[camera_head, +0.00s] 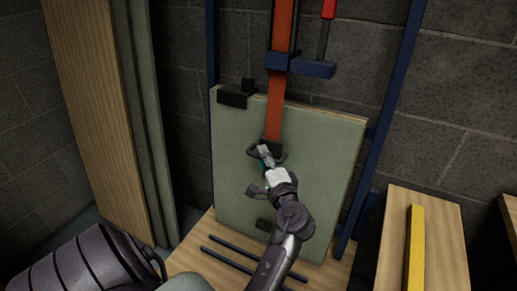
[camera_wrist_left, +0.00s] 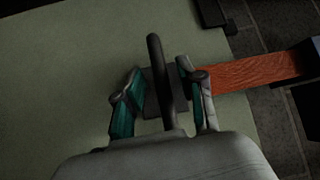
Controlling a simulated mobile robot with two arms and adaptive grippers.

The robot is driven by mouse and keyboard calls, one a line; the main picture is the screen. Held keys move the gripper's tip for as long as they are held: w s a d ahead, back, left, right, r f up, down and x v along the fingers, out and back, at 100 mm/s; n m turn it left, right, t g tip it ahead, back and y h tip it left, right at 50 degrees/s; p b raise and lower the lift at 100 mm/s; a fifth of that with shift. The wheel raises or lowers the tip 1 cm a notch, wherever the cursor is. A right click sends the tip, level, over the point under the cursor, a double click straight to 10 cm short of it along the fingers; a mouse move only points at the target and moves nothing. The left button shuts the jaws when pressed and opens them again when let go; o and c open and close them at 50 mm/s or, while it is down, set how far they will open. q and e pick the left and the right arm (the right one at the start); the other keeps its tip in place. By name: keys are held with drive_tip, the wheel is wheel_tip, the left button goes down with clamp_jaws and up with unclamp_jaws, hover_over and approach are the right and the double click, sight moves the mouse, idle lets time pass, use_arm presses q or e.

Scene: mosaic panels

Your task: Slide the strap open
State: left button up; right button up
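The orange strap (camera_head: 277,112) runs down in front of the upright green panel (camera_head: 232,150) and ends in a dark handle (camera_head: 281,156). In the left wrist view, the strap (camera_wrist_left: 255,74) comes in from the right to a dark plate with the handle (camera_wrist_left: 158,75) standing across it. My left gripper (camera_head: 265,156) is at the handle. In the wrist view, the fingers of my left gripper (camera_wrist_left: 163,106) are apart, one on each side of the handle bar, with visible gaps. The fingers hide part of the handle in the head view. My right gripper is not in view.
A blue frame (camera_head: 395,95) with a blue crossbar bracket (camera_head: 300,66) stands around the panel. A dark clamp (camera_head: 234,97) sits at the panel's top left corner. Tall boards (camera_head: 95,100) lean at left. A wooden bench with a yellow bar (camera_head: 416,250) is at right.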

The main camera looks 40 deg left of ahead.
use_arm(q)
drive_tip(key=shift+w+a, duration=0.1)
drive_tip(key=shift+a, duration=0.05)
drive_tip(key=shift+r, duration=0.1)
drive_tip(key=shift+c, duration=0.4)
clamp_jaws()
